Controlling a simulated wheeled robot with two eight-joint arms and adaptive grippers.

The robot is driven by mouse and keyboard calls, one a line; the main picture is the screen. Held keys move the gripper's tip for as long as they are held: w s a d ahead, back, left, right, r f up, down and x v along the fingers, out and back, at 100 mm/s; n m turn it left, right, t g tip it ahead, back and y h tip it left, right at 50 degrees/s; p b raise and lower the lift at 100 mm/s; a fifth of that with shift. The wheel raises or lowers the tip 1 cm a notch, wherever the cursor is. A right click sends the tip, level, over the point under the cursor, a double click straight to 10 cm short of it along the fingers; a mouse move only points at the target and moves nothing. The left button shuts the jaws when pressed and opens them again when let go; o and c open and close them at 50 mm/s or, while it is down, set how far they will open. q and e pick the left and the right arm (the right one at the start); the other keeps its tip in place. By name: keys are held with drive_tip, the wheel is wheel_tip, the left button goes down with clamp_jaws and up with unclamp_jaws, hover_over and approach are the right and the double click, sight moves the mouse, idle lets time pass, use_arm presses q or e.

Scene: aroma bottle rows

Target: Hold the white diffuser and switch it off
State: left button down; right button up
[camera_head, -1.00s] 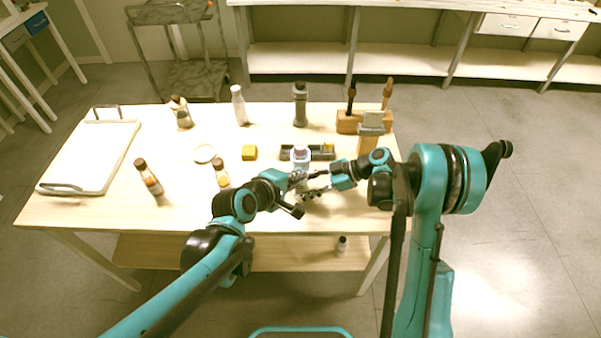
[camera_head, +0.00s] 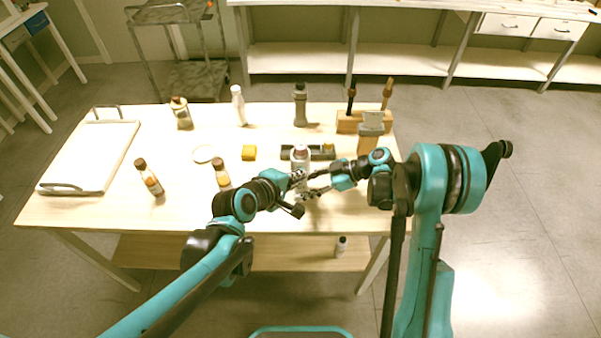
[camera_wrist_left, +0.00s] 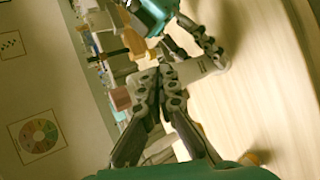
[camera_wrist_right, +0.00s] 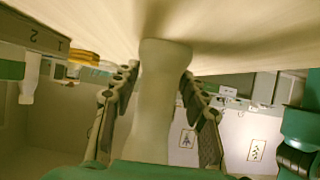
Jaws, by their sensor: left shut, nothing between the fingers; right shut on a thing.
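The white diffuser (camera_head: 300,158) is a slim bottle standing upright near the table's front edge. It also shows in the left wrist view (camera_wrist_left: 207,67) and fills the middle of the right wrist view (camera_wrist_right: 158,110). My right gripper (camera_head: 311,184) is shut around its body from the right, one finger on each side. My left gripper (camera_head: 295,180) is shut and empty at the diffuser's left side. In the left wrist view its closed fingertips (camera_wrist_left: 165,72) are at the diffuser's end; whether they touch is unclear. The switch is hidden.
A dark tray (camera_head: 322,153) lies just behind the diffuser. A brown-capped bottle (camera_head: 222,176) stands left of my left gripper. The table's front left is clear.

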drive_tip(key=shift+f, duration=0.1)
use_arm(q)
drive_tip(key=s, duration=0.6)
idle(0.3)
use_arm(e)
drive_tip(key=o, duration=0.9)
drive_tip(key=shift+o, duration=0.2)
